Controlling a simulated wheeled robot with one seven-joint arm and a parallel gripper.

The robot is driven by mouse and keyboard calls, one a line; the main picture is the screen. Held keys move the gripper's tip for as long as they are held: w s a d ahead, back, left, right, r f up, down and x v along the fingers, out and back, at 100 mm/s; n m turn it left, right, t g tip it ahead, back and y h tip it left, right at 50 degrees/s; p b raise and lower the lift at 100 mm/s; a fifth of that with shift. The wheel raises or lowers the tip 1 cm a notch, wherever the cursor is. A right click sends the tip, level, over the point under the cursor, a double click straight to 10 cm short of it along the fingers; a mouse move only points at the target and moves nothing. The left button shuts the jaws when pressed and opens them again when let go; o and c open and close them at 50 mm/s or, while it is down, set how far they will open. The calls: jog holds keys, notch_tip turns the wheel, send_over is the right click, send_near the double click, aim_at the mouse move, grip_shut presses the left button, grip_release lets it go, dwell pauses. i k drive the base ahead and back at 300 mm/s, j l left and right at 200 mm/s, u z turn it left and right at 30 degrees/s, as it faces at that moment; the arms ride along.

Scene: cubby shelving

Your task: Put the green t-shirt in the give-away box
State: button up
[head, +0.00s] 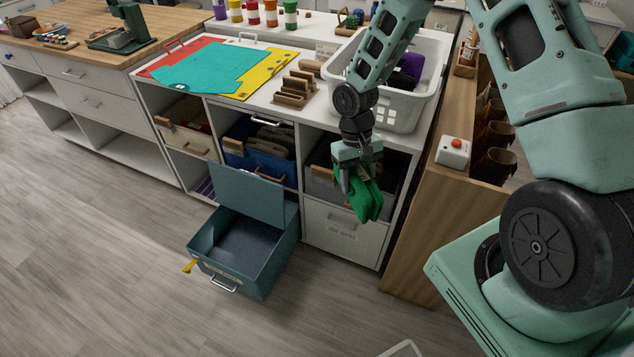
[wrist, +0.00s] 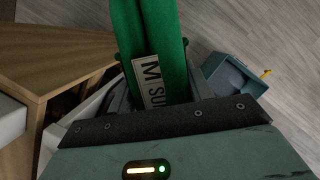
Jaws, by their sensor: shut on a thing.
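The green t-shirt (head: 367,200) is folded and hangs from my gripper (head: 358,172), which is shut on it in front of the right-hand cubbies. In the wrist view the t-shirt (wrist: 152,50) fills the space between the fingers and bears a white label with an "M". A teal box (head: 246,262) stands pulled out on the floor side of the shelving, lid raised, its inside looking empty. It has a front label too small to read, so I cannot tell if it is the give-away box. The box (wrist: 236,78) also shows at the right in the wrist view.
A white drawer (head: 343,236) sits below the gripper in the shelving. A blue bin (head: 258,160) and a beige bin (head: 187,138) fill other cubbies. A white basket (head: 398,105) stands on top. A wooden panel (head: 418,235) borders the right. The floor left of the teal box is clear.

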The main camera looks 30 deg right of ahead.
aim_at(244, 256)
jog(key=i+j+u, duration=0.1)
jog(key=u, duration=1)
jog(key=i+l, duration=0.1)
jog(key=i, duration=0.4)
jog(key=i+l+u, duration=0.1)
jog(key=i, duration=0.35)
